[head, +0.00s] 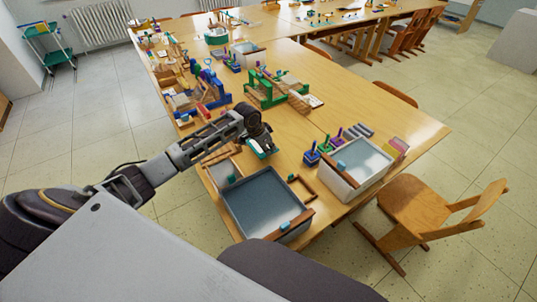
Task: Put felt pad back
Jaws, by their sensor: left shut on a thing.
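My left gripper (262,143) is over the near part of the long table, behind the grey-blue tray. It is shut on a small teal piece that looks like the felt pad (264,154); the jaws hide part of it. I cannot tell whether the piece touches the table. A stack of flat coloured pads (397,147) lies at the table's right side, beside the white tub. My right gripper is not in view.
A grey-blue tray (262,203) and a white tub (335,180) stand at the table's near end. Wooden frames lie near the tray. Blue stands (217,99) and a green stand (262,92) are farther back. A wooden chair (425,205) is at the right.

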